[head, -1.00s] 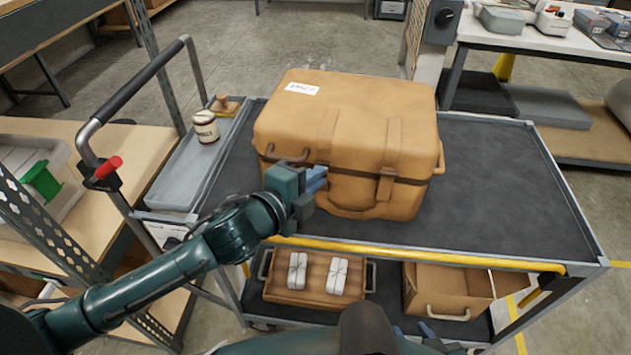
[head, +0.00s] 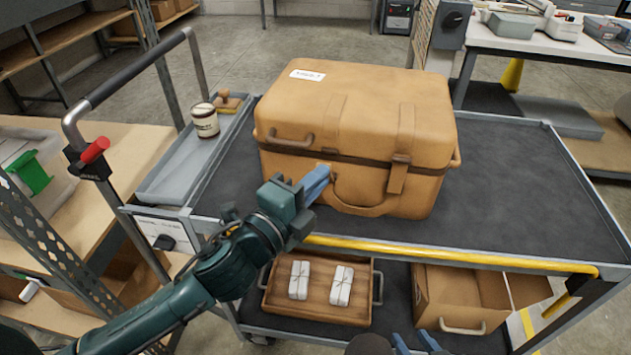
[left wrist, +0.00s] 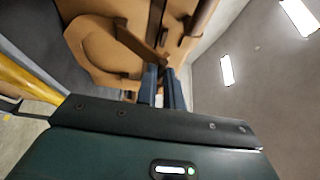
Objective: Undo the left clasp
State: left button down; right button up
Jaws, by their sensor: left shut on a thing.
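A tan case (head: 375,95) with two straps stands closed on the cart's top. The right strap (head: 398,178) crosses the dark seam and hangs down its front. The left strap (head: 332,115) runs down the lid towards my left gripper (head: 318,180). The left gripper is shut at the case's front, just below the seam, its blue fingers around the left clasp, which they mostly hide. In the left wrist view the fingers (left wrist: 164,88) reach up to the case's front beside the strap (left wrist: 138,40). My right gripper (head: 415,343) shows at the bottom edge, fingers apart and empty.
The case's carrying handle (head: 362,208) hangs just right of the left fingers. A yellow rail (head: 450,257) runs along the cart's front edge. A jar (head: 205,120) stands in the grey side tray. The dark cart top right of the case (head: 530,190) is clear.

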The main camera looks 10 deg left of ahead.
pick_arm(q)
jog(key=c, duration=1.8)
grip_release()
jog(key=shift+v, duration=6.6)
pick_arm(e)
jog(key=shift+s+f, duration=0.1)
